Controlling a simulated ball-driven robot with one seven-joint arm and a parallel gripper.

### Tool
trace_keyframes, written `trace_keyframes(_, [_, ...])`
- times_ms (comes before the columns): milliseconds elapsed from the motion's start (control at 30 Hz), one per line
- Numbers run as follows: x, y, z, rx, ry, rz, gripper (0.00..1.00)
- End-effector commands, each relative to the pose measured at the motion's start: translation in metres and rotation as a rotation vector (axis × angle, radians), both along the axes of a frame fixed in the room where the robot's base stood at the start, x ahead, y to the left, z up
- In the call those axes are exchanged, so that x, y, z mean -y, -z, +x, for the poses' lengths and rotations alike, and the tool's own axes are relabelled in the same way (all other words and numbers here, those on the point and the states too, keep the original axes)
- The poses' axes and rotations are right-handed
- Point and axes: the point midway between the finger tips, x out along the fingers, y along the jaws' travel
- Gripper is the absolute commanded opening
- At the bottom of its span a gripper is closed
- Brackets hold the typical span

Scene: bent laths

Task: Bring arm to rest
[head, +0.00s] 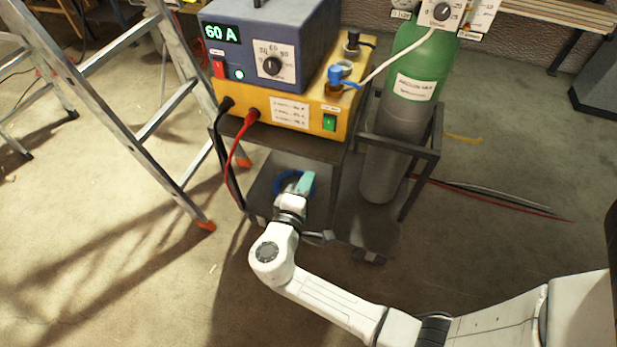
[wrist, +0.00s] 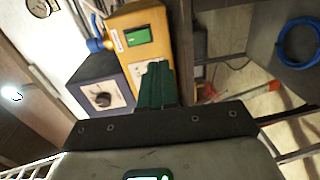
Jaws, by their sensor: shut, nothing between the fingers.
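My arm (head: 330,302) reaches from the lower right toward the middle of the head view, bent at a white joint. My gripper (head: 306,182) has teal fingers and shows in front of the welding cart, over its lower shelf. In the wrist view the dark green fingers of my gripper (wrist: 156,82) are together, with nothing between them. Behind them in that view is the yellow unit (wrist: 148,18) with its green switch. I cannot tell exactly how far the fingers are from the cart.
The cart (head: 300,145) carries a blue box (head: 265,22) reading 60 A on the yellow unit. A green gas cylinder (head: 415,62) stands at its right. A blue coil (wrist: 297,42) lies on the lower shelf. An aluminium ladder (head: 110,105) stands left. The floor at front left is clear.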

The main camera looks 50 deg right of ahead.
Motion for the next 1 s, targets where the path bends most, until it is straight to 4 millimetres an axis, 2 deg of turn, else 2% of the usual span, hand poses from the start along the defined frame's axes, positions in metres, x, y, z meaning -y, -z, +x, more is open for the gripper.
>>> trace_keyframes(433, [0.000, 0.000, 0.000, 0.000, 0.000, 0.000, 0.00])
trace_keyframes(567, [0.009, 0.001, -0.011, 0.005, 0.035, 0.052, 0.00])
trace_keyframes(667, [0.024, 0.006, -0.035, 0.012, 0.107, 0.170, 0.00])
trace_keyframes(800, [0.037, 0.020, -0.081, 0.013, 0.225, 0.428, 0.00])
trace_keyframes(867, [0.037, 0.026, -0.100, 0.009, 0.265, 0.549, 0.00])
trace_keyframes(1000, [0.020, 0.038, -0.137, -0.019, 0.319, 0.836, 0.00])
